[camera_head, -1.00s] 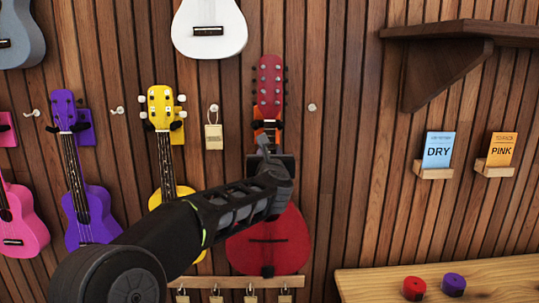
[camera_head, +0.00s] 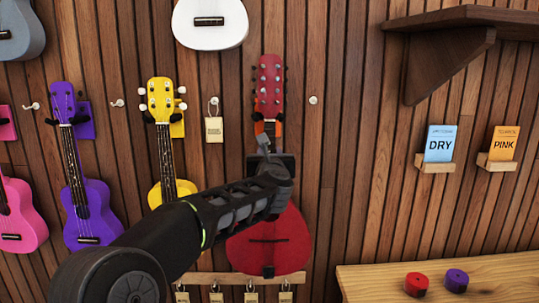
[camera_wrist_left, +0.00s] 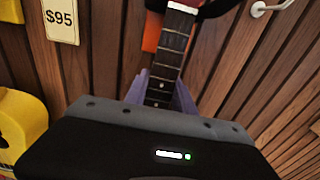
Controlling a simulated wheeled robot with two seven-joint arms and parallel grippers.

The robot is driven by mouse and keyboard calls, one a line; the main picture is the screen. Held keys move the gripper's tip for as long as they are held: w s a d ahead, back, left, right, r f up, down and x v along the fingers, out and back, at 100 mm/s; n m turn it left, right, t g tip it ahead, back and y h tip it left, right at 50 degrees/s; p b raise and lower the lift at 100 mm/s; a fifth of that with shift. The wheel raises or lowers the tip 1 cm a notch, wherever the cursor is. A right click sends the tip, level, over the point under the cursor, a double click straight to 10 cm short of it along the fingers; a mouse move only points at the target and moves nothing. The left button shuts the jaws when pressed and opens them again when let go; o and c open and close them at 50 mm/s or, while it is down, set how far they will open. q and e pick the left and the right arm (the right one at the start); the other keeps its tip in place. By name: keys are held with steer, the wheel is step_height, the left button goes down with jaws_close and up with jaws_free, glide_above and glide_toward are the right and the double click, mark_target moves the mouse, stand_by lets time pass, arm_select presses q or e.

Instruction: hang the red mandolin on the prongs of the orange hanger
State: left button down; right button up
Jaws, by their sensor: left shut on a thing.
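The red mandolin (camera_head: 268,240) hangs upright in front of the wall, headstock up. My left gripper (camera_head: 268,152) is shut on its neck below the headstock; the wrist view shows the fingers (camera_wrist_left: 161,92) on both sides of the fretted neck (camera_wrist_left: 171,48). The orange hanger (camera_head: 279,129) is right behind the neck, mostly covered by it. Its dark prongs (camera_head: 257,116) show beside the neck at the base of the headstock. I cannot tell whether the headstock touches them. My forearm and hand cover the mandolin's middle. My right gripper is not in view.
A yellow ukulele (camera_head: 163,150) and a purple one (camera_head: 88,205) hang to the left, a white one (camera_head: 210,35) above. A price tag (camera_head: 214,129) hangs close by. A tag rail (camera_head: 205,278) runs below.

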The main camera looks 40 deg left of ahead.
arm_select(q)
steer(key=shift+d, duration=0.1)
steer(key=c, duration=1)
jaws_free()
steer(key=shift+o, duration=0.2)
steer(key=shift+w+f, duration=0.1)
steer(key=shift+f, duration=0.15)
steer(key=shift+r, duration=0.1)
steer(key=shift+d, duration=0.1)
steer(key=shift+s+d+b, duration=0.2)
steer(key=shift+s+b, duration=0.1)
steer(key=shift+s, duration=0.15)
steer(key=shift+s+d+r, duration=0.1)
steer(key=shift+s+d, duration=0.2)
steer(key=shift+s, duration=0.1)
steer(key=shift+s+d+b, duration=0.1)
steer(key=shift+d+b, duration=0.05)
steer(key=shift+b, duration=0.15)
